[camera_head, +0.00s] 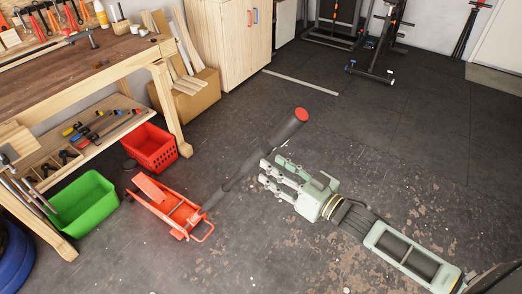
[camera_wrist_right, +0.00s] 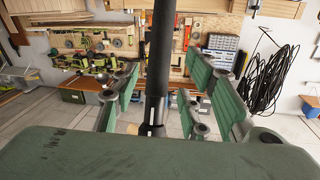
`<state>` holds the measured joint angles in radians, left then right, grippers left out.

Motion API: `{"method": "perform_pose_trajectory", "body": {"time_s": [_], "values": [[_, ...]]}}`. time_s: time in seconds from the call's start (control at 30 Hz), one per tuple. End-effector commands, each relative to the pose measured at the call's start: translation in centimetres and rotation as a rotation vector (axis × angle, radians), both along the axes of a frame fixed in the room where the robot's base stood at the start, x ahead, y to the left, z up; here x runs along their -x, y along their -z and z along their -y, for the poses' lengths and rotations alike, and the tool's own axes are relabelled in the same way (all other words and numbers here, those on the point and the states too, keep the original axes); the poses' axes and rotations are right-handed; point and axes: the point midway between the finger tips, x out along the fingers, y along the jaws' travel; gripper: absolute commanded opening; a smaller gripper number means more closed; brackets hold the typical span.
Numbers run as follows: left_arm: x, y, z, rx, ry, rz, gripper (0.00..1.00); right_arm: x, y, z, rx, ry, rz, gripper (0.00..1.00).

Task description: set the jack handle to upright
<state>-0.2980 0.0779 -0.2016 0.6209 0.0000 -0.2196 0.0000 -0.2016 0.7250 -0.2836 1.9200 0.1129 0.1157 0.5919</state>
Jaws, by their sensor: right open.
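The red floor jack (camera_head: 172,208) sits on the dark floor in the head view. Its long dark handle (camera_head: 262,150), with a red end cap, slants up to the right from the jack. My right gripper (camera_head: 266,174) is open, just right of the handle's middle, its fingers pointing at the handle. In the right wrist view the handle (camera_wrist_right: 159,60) runs top to bottom in the gap between the open fingers (camera_wrist_right: 165,100). I cannot tell whether it is within the fingertips or just beyond them. My left gripper is not in view.
A red crate (camera_head: 150,148) and a green bin (camera_head: 83,203) stand left of the jack, by the wooden workbench (camera_head: 85,75). A cardboard box (camera_head: 195,100) and a wooden cabinet (camera_head: 230,40) stand behind. The floor (camera_head: 400,140) to the right is clear.

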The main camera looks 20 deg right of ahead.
Motion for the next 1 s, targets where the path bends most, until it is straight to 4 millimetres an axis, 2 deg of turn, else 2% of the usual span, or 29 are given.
{"method": "perform_pose_trajectory", "body": {"time_s": [0.2,0.4,0.6,0.8,1.0], "values": [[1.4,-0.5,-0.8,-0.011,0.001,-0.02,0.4,-3.1,-0.3,-1.5,0.0,0.002,0.003,0.41],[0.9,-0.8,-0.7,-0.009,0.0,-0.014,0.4,-5.3,-0.2,-2.7,0.001,0.002,0.003,0.41],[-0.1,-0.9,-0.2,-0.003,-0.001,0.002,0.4,-6.0,0.0,-3.1,0.003,0.002,0.0,0.41],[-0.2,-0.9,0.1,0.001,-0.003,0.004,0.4,-5.9,0.0,-3.1,0.003,0.002,0.0,0.41],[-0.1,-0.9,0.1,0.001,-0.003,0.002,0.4,-5.9,0.0,-3.1,0.003,0.002,0.0,0.23]]}}
